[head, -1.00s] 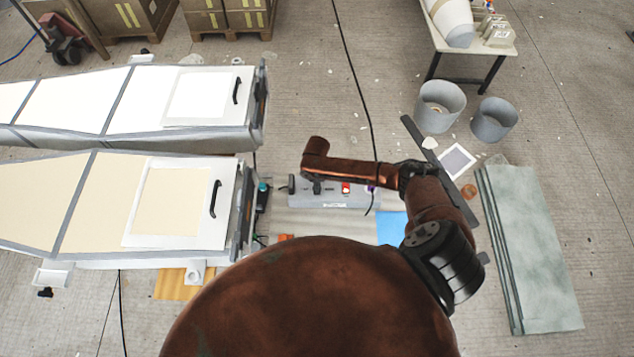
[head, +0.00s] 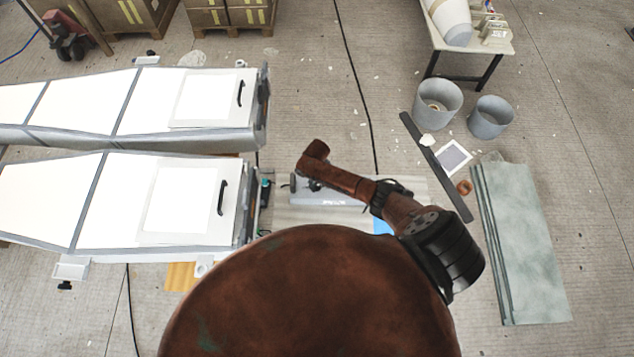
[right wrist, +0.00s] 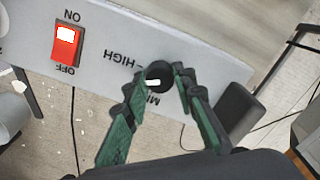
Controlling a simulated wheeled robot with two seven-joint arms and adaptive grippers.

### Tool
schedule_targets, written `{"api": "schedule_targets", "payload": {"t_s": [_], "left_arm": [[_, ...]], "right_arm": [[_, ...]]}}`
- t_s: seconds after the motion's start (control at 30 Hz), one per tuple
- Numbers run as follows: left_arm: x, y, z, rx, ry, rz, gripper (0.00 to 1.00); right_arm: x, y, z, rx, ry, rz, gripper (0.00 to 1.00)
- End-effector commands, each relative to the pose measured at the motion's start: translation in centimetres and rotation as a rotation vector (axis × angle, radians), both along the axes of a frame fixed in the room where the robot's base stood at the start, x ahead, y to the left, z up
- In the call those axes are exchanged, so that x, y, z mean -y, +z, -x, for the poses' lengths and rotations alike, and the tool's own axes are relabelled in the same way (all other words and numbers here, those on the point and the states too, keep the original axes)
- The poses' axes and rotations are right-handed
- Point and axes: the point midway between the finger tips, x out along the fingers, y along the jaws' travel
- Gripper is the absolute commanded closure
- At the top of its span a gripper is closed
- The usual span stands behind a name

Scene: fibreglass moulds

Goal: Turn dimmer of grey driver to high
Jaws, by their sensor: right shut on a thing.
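The grey driver (head: 335,199) lies on the floor in the head view, partly covered by my right arm. In the right wrist view its panel (right wrist: 125,45) shows upside down, with a red ON/OFF switch (right wrist: 66,45) and the words HIGH and MIN beside the dimmer. The dimmer is a round black knob (right wrist: 160,72) with a white mark on its lower left, on the side of the lettering. My right gripper (right wrist: 158,84) has its green-padded fingers on either side of the knob, shut on it. My left gripper is not in view.
Two long moulds with bright white panels stand at left; the near one (head: 110,200) ends close to the driver. A dark bar (head: 435,165), grey buckets (head: 437,103) and stacked greenish sheets (head: 525,240) lie right. A black cable (head: 358,85) runs behind the driver.

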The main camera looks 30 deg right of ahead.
Motion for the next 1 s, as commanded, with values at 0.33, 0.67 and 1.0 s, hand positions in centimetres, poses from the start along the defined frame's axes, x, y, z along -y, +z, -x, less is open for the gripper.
{"api": "schedule_targets", "payload": {"t_s": [0.33,0.67,1.0], "left_arm": [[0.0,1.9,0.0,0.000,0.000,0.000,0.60],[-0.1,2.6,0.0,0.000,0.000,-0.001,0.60],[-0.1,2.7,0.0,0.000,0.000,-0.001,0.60]], "right_arm": [[-0.1,0.2,-0.1,0.000,-0.291,-0.002,0.99],[-0.1,0.1,-0.1,0.001,-0.451,-0.001,0.99],[-0.1,0.1,-0.1,0.002,-0.496,-0.001,0.99]]}}
